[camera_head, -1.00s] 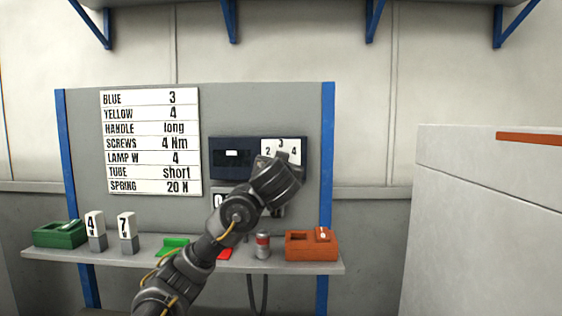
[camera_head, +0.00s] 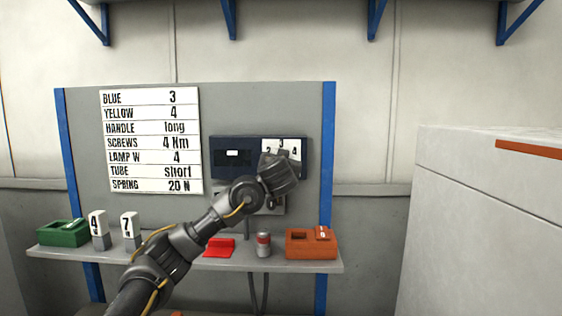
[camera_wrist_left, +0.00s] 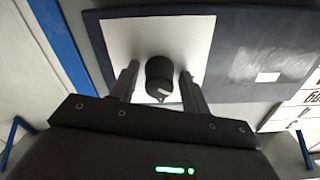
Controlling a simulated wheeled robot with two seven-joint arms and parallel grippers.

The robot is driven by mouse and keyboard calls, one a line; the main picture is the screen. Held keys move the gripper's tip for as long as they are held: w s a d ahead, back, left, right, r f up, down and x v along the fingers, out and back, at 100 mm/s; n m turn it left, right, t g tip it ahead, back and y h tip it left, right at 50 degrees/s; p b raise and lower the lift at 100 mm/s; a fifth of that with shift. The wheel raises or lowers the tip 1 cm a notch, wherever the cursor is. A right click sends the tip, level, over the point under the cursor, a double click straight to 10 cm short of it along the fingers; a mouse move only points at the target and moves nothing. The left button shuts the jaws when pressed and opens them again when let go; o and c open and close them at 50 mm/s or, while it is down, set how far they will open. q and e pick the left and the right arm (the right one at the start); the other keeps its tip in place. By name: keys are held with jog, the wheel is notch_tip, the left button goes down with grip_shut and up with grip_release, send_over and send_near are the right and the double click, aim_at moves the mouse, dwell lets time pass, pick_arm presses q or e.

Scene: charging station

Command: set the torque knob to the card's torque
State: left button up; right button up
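The white card (camera_head: 120,140) hangs on the grey board at left; its SCREWS row reads 4 Nm. The torque dial plate (camera_head: 268,144) is white, on the right part of a dark blue panel; its visible numbers are 2, 3 and 4. My left gripper (camera_head: 281,160) is in front of this plate and hides the knob in the head view. In the left wrist view the black knob (camera_wrist_left: 160,72) stands between the two fingers, with a gap on each side. The gripper is open. The knob's setting cannot be read. My right gripper is not in view.
The blue panel (camera_head: 222,170) has a small white window at left. The shelf (camera_head: 90,256) below holds a green box (camera_head: 62,235), number blocks 4 (camera_head: 98,228) and 7 (camera_head: 128,230), a red piece (camera_head: 219,247), a can (camera_head: 263,245) and an orange box (camera_head: 310,247).

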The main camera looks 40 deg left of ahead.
pick_arm(q)
jog(key=c, duration=0.8)
